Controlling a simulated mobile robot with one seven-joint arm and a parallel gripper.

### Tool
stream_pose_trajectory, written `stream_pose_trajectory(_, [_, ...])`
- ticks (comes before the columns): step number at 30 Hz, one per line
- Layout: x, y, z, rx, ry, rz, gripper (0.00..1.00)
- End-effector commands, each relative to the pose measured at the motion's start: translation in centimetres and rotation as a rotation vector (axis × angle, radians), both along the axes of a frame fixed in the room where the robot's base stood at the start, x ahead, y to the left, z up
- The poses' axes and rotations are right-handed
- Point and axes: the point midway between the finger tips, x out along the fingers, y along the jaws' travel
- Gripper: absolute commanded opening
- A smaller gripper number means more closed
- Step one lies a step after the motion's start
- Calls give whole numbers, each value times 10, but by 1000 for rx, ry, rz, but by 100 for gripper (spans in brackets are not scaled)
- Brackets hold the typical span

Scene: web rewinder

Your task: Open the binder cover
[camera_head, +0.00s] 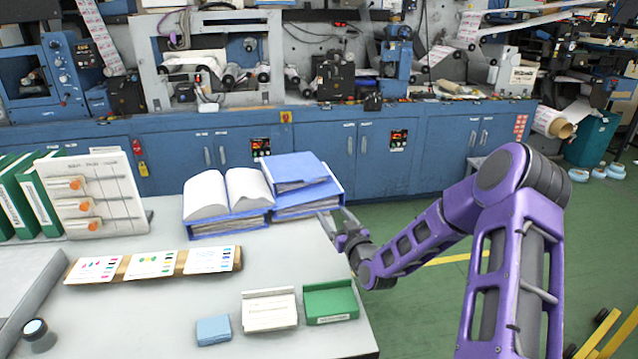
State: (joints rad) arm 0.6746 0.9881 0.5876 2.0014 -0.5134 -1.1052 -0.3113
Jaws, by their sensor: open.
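A blue binder (300,166) lies on top of another blue binder (334,192) at the back right of the table. Its cover appears closed. To its left, an open book with white pages (229,190) rests on a further blue binder (228,226). My gripper (334,222) is at the right edge of the table, just in front of and below the right corner of the stacked binders. It is open, and I see nothing between its fingers. I cannot tell whether a fingertip touches the lower binder.
The pale table (190,315) holds printed cards (152,264), a white tray (270,310), a green tray (331,303), a light blue pad (213,330) and a sample board (92,190) beside green binders (33,198). Blue machine cabinets stand behind.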

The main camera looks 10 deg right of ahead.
Motion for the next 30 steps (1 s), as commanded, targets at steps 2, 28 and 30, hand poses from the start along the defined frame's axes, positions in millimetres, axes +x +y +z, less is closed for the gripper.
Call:
stream_pose_trajectory(2, [-3,-3,2,41,-7,-14,72])
stream_pose_trajectory(28, [131,24,3,51,-12,-16,72])
stream_pose_trajectory(30, [141,25,2,51,-11,-17,72])
